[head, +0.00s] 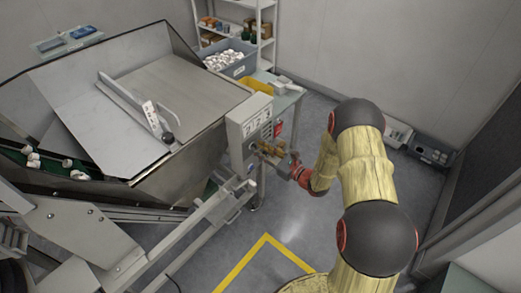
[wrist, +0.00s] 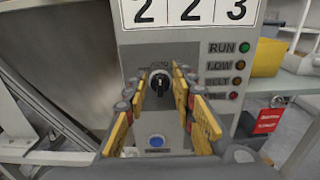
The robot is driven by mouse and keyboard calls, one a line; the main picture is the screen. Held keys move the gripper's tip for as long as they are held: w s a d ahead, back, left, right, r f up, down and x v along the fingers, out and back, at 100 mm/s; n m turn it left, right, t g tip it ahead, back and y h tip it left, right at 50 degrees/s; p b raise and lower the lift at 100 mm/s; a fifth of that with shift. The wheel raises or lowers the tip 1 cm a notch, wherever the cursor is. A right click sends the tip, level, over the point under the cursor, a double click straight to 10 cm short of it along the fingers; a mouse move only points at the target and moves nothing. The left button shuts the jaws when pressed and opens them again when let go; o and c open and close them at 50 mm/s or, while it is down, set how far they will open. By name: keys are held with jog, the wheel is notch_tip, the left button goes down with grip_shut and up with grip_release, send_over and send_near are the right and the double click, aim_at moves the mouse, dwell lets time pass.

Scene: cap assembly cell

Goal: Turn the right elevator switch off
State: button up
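A grey control box (head: 236,128) stands at the right side of the metal hopper, and its front fills the middle of the wrist view (wrist: 142,58). A black rotary switch (wrist: 158,82) is on that front, with small lettering above it. Its exact setting is too small to read. My gripper (wrist: 157,92), with yellow finger pads, is open in front of the panel. Its fingertips are on either side of the switch, and no contact with it shows. In the head view my gripper (head: 268,150) is at the box and hides part of its front.
A blue button (wrist: 155,142) is below the switch. A "2 2 3" display (wrist: 190,12) and a column of lamps, with a green RUN lamp (wrist: 245,47), are above and right. A red tag (wrist: 268,121) hangs at right. The hopper (head: 150,150) stands left; floor is clear in front.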

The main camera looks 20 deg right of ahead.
grip_shut()
dwell(0.6)
